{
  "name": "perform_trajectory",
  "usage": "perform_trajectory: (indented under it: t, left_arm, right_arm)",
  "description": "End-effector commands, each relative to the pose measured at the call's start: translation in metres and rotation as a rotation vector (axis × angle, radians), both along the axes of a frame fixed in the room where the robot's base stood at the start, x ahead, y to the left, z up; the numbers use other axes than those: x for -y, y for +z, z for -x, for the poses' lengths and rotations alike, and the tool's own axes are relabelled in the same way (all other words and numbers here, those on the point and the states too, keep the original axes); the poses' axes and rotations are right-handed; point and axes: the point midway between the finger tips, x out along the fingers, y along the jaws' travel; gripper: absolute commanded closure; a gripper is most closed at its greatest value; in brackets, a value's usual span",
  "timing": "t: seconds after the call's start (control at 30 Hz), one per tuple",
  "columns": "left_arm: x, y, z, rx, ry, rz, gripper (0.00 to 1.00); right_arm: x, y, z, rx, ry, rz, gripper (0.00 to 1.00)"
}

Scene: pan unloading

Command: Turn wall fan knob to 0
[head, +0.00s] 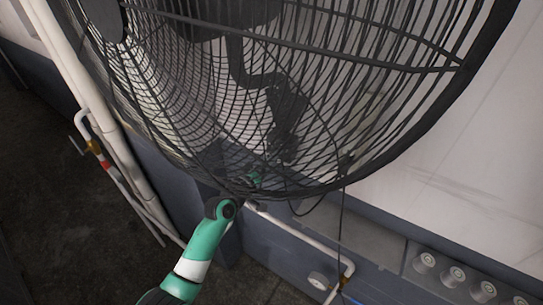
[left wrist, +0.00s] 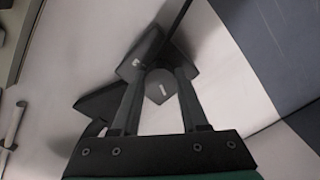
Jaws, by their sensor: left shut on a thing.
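The wall fan (head: 330,70) fills the upper part of the head view, with its round black wire cage in front. In the left wrist view the fan's knob (left wrist: 158,92) is a dark grey rounded piece with a short white mark on it. It sits between the two fingers of my left gripper (left wrist: 161,76), which is shut on it. A dark control box (left wrist: 140,54) with a small white mark is beside the fingertips. In the head view my teal and white left arm reaches up behind the cage's lower edge; the cage obscures the gripper and knob there. My right gripper is not in view.
A white pipe (head: 98,110) runs down the wall at left, with a thinner valved pipe beside it. Another white pipe (head: 300,236) with a gauge runs low on the wall. A thin black cable (head: 341,225) hangs below the cage. Several round fittings (head: 453,277) line the lower right.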

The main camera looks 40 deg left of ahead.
Motion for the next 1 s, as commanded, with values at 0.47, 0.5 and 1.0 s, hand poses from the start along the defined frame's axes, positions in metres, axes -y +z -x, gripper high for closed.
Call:
perform_trajectory:
  t: [0.47,0.5,1.0]
  left_arm:
    - [0.0,0.0001,0.0,0.008,0.0,0.045,1.0]
    - [-0.0001,0.0001,0.0,0.008,0.0,0.044,1.0]
    - [0.0,0.0,0.0,0.007,0.0,0.042,0.26]
  right_arm:
    - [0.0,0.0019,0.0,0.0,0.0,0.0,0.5]
    - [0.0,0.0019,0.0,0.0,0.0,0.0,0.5]
    - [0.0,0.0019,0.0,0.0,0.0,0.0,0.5]
